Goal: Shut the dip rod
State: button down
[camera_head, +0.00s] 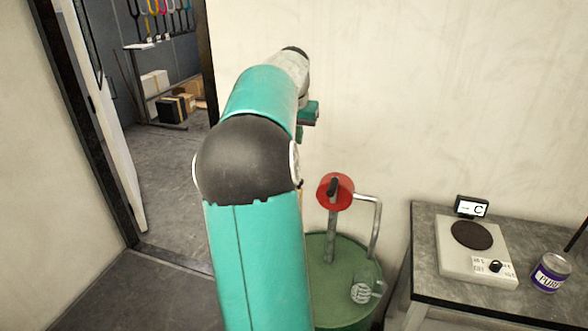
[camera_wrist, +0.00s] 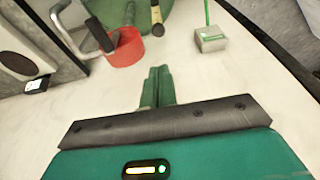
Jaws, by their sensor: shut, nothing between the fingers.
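I cannot tell for sure which part is the dip rod. A green drum (camera_head: 342,247) bears a grey post with a red round head (camera_head: 336,192) and a dark handle. In the wrist view, the red head (camera_wrist: 125,47) is at upper left. Beside it a brown stick with a black end (camera_wrist: 157,17) and a grey block with a thin green rod (camera_wrist: 210,38) stand over or near the drum; my arm hides most of this in the head view. My gripper (camera_wrist: 157,75) is shut and empty, apart from these parts. Only a bit of it shows behind my arm in the head view.
A bent grey pipe (camera_head: 377,225) rises from the drum. A pale wall is behind; an open doorway is at left.

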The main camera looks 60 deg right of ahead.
jog(key=x, duration=0.9)
jog(key=a+x, duration=0.1)
jog(key=x, duration=0.3)
jog(key=shift+s+d+f, duration=0.1)
jog(key=shift+f, duration=0.45)
jog(key=shift+f, duration=0.15)
notch_tip(320, 180, down, 29)
jog(key=shift+f, duration=0.4)
jog(key=shift+f, duration=0.1)
